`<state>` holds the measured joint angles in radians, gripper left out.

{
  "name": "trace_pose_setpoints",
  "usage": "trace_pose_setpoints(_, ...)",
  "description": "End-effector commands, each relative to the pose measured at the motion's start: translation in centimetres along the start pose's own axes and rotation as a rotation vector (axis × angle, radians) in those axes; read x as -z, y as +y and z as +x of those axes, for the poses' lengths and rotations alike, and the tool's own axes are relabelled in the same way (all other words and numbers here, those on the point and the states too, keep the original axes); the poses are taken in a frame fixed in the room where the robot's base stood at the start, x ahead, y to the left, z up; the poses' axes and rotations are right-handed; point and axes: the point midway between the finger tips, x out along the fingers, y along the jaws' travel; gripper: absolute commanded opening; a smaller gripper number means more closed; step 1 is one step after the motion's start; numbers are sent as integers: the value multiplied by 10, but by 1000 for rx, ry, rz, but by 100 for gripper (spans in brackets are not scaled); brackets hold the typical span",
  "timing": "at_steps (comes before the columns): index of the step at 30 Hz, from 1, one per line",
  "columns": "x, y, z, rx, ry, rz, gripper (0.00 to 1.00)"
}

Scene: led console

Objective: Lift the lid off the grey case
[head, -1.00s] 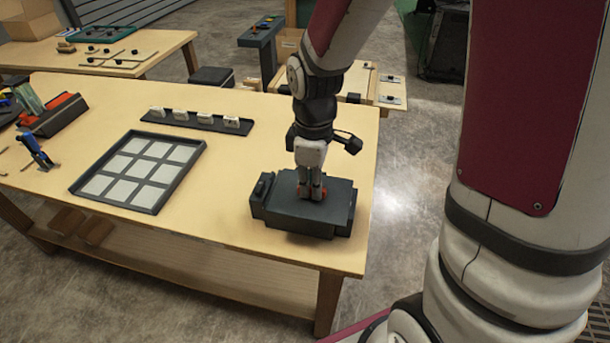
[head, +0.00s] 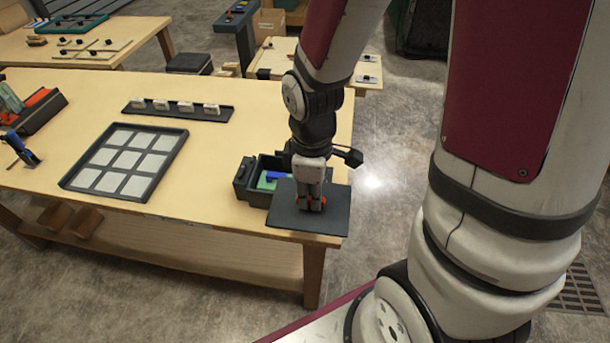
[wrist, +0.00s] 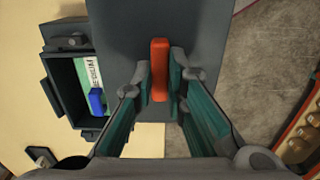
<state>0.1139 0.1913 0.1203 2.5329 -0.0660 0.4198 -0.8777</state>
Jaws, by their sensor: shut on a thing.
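The grey case (head: 243,180) stands near the right end of the wooden table, its left part open to view. Inside it show a green and white thing and a blue piece (wrist: 96,102). The dark flat lid (head: 285,213) is off the case top, shifted toward the front and right, and covers part of the case from view. My gripper (head: 311,200) points down and is shut on the lid's red handle (wrist: 159,70), which stands between the fingers in the wrist view. The gap under the lid is hard to judge.
A dark tray with white squares (head: 126,160) and a rack with several white blocks (head: 178,108) lie left of the case. Bare tabletop (head: 215,215) lies between tray and case. The table's front and right edges are close to the lid.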

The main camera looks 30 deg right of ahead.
Motion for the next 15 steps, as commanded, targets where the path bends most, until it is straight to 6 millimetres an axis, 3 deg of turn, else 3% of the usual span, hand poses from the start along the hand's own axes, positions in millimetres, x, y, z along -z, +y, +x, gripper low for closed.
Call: trace_pose_setpoints(15,-9,-15,-4,3,3,0,0)
